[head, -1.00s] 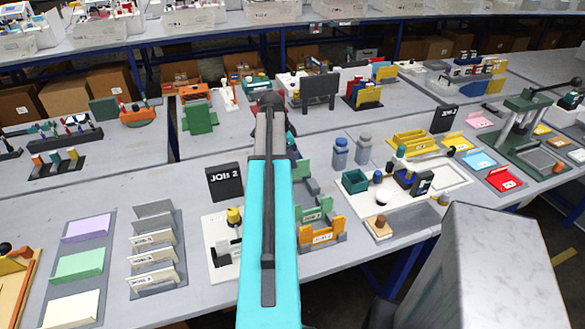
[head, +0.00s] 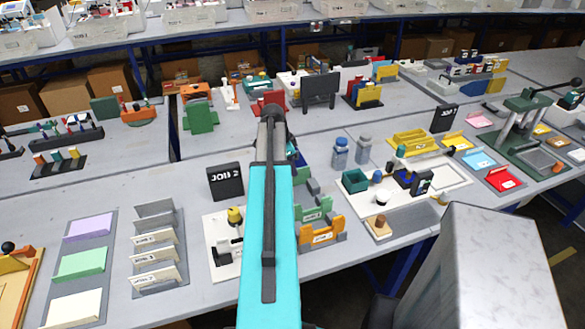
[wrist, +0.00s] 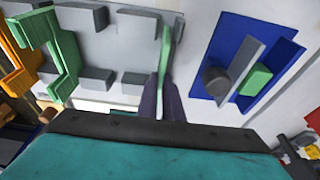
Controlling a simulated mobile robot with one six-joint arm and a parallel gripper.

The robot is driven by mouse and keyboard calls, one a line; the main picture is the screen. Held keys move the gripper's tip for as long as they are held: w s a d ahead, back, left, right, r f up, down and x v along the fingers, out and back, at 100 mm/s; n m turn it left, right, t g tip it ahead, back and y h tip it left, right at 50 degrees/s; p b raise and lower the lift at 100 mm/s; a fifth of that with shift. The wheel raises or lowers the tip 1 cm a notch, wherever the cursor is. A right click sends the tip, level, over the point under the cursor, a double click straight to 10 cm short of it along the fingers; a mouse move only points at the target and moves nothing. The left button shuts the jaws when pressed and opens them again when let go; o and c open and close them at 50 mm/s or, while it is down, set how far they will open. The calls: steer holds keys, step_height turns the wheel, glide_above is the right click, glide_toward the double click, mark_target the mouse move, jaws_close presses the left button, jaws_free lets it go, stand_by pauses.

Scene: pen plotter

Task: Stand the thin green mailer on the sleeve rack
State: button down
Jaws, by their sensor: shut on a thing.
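In the wrist view my gripper (wrist: 168,90) is shut on the thin green mailer (wrist: 167,45), which shows nearly edge-on beyond the fingertips. The sleeve rack's grey blocks (wrist: 137,27) lie just left of the mailer in that view. I cannot tell whether the mailer touches the rack. A wider green piece (wrist: 62,60) and an orange piece (wrist: 20,55) stand among the blocks farther left. In the head view the rack shows as grey blocks (head: 313,186) with green (head: 316,210) and orange pieces (head: 322,231). My arm hides the gripper there.
A blue plate (wrist: 228,45) with a grey wall, a dark knob and a green block lies right of the gripper in the wrist view. A black JOB 2 sign (head: 225,181) stands left of my arm. Blue-grey bottles (head: 341,152) stand right of the rack.

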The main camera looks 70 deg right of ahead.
steer(key=shift+f, duration=0.2)
steer(key=c, duration=1.9)
jaws_free()
steer(key=shift+r, duration=0.1)
steer(key=shift+b+v, duration=1.2)
steer(key=shift+v, duration=4.9)
